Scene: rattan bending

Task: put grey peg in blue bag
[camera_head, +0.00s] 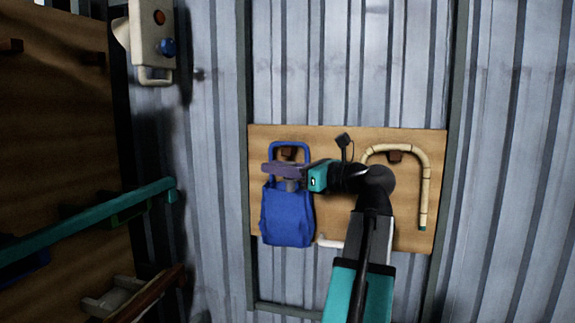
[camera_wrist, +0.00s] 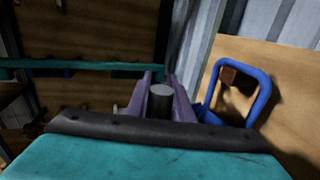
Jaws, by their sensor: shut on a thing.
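The blue bag (camera_head: 287,218) hangs on a wooden board by its looped handle, over a brown peg. My gripper (camera_head: 282,170), with purple fingers, is in front of the upper part of the bag, across the lower part of the handle. In the wrist view the fingers are shut on the grey peg (camera_wrist: 160,101), a short dark cylinder with a lighter round end. In the head view the peg (camera_head: 292,186) shows just under the fingers, at the bag's top edge. The wrist view shows the bag's handle (camera_wrist: 266,98) to the right; most of the bag is hidden there.
A cream bent rattan cane (camera_head: 426,185) hangs on the board's right side. A control box (camera_head: 152,35) with red and blue knobs is at upper left. A teal rail (camera_head: 90,220) and a brown wooden panel (camera_head: 55,120) stand at left.

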